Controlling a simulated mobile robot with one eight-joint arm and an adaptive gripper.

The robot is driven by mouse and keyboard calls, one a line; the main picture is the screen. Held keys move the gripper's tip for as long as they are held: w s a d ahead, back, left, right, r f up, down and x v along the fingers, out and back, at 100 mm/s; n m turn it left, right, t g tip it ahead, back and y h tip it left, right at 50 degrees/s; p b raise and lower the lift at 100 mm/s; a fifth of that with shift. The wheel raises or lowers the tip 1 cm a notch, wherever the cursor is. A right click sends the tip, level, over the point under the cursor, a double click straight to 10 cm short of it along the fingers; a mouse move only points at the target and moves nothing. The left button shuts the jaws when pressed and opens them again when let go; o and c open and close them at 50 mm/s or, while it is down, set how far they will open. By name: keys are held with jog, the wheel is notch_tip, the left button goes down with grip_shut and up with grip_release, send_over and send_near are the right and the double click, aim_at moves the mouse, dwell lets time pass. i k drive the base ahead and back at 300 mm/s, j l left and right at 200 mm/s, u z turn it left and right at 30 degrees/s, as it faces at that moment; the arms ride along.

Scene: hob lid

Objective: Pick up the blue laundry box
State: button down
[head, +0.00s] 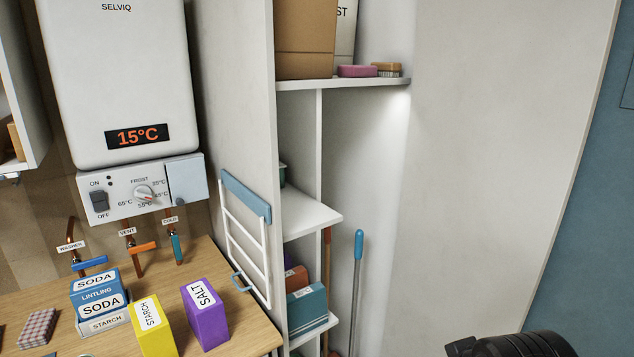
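A blue box (97,292) marked SODA and LINTLING stands on the wooden worktop at the lower left. A low pale piece (104,323) labelled STARCH shows at its front foot; I cannot tell whether the box rests on it or behind it. A yellow STARCH box (153,327) and a purple SALT box (205,314) stand to its right. A black rounded part of my arm shows at the bottom right edge, far from the boxes. My gripper's fingers are not in view.
A white water heater (118,80) hangs above the worktop (245,333), with labelled pipe valves behind the boxes. Shelves (306,219) hold boxes, including a teal one (307,307). A checked cloth-like item (38,327) lies left.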

aim_at(99, 295)
jog(key=u, duration=1.65)
jog(key=i+l, duration=0.15)
jog(key=i, duration=0.25)
jog(key=i+l, duration=0.2)
jog(key=i, duration=0.2)
jog(key=i+l+z, duration=0.1)
jog(key=i, duration=0.25)
